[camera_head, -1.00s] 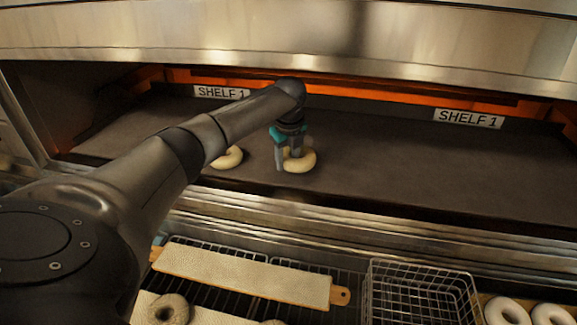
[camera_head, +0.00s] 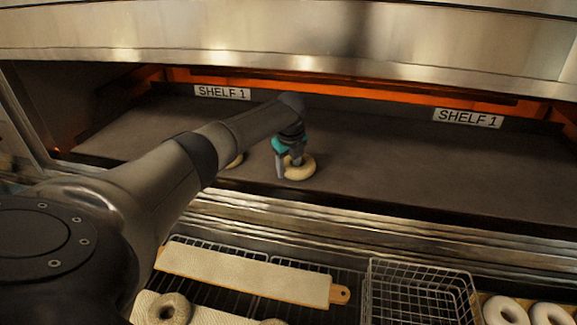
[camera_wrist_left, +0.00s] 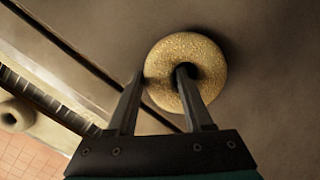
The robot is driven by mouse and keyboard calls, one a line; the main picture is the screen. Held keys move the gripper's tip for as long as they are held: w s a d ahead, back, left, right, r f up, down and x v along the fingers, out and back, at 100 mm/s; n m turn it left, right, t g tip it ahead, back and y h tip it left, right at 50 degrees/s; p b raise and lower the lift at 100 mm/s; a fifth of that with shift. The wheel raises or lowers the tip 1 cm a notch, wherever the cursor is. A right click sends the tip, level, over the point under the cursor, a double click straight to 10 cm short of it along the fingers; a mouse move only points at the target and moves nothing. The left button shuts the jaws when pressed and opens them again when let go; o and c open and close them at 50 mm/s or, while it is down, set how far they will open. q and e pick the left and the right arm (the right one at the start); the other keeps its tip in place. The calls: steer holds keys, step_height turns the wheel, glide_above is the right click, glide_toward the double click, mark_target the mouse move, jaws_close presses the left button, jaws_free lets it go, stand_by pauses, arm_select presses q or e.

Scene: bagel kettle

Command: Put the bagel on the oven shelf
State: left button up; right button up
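The bagel (camera_head: 304,170) is a pale ring on the dark oven shelf (camera_head: 400,180), near its front edge. My left gripper (camera_head: 288,169) points down at its left side. In the left wrist view one finger of the gripper (camera_wrist_left: 160,76) is in the hole of the bagel (camera_wrist_left: 211,62) and the other is against its outer edge, with the ring's wall between them. The gripper looks shut on that wall. Whether the bagel rests fully on the shelf is hard to tell. My right gripper is not in view.
Another bagel (camera_head: 236,161) on the shelf is mostly hidden behind my left arm. Below the oven are a cloth-covered board (camera_head: 240,275), a wire basket (camera_head: 420,295) and more bagels (camera_head: 168,309). The shelf right of the gripper is clear. The steel hood (camera_head: 300,40) hangs above.

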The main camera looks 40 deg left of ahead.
mark_target(289, 165)
arm_select(q)
steer(key=shift+o, duration=0.5)
steer(key=shift+r, duration=0.25)
steer(key=v, duration=0.4)
steer(key=shift+d+r, duration=0.1)
steer(key=shift+r, duration=0.25)
steer(key=s+d+b, duration=0.1)
steer(key=s+d, duration=0.7)
steer(key=shift+s+d, duration=0.2)
steer(key=shift+d, duration=0.15)
